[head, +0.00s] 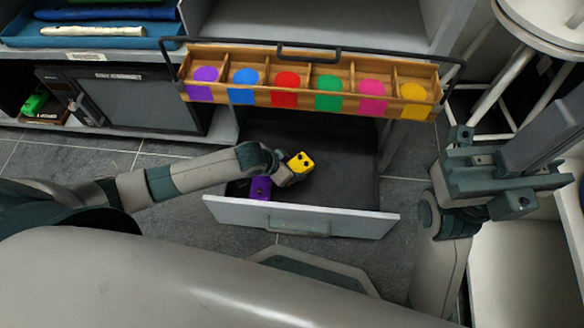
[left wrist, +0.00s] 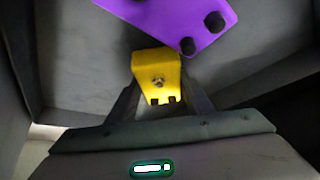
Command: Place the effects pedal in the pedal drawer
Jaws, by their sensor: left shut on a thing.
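The yellow effects pedal (head: 301,162) is held in my left gripper (head: 285,175) over the open drawer. The left wrist view shows the yellow pedal (left wrist: 157,70) between the two fingers, which are shut on it. The pedal drawer (head: 330,165) is pulled out, with a dark floor and a pale front panel. A purple pedal (head: 260,187) lies in the drawer near its front left, beside my left gripper; it also shows in the left wrist view (left wrist: 185,20). My right arm's end (head: 485,175) is raised at the right; its fingers cannot be made out clearly.
A wooden rack (head: 300,96) with several coloured compartments and a dark handle hangs above the back of the drawer. A dark amplifier-like box (head: 135,100) stands on the left shelf, under a blue tray (head: 100,42). A white round stool (head: 545,25) is at the upper right. The drawer's right side is clear.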

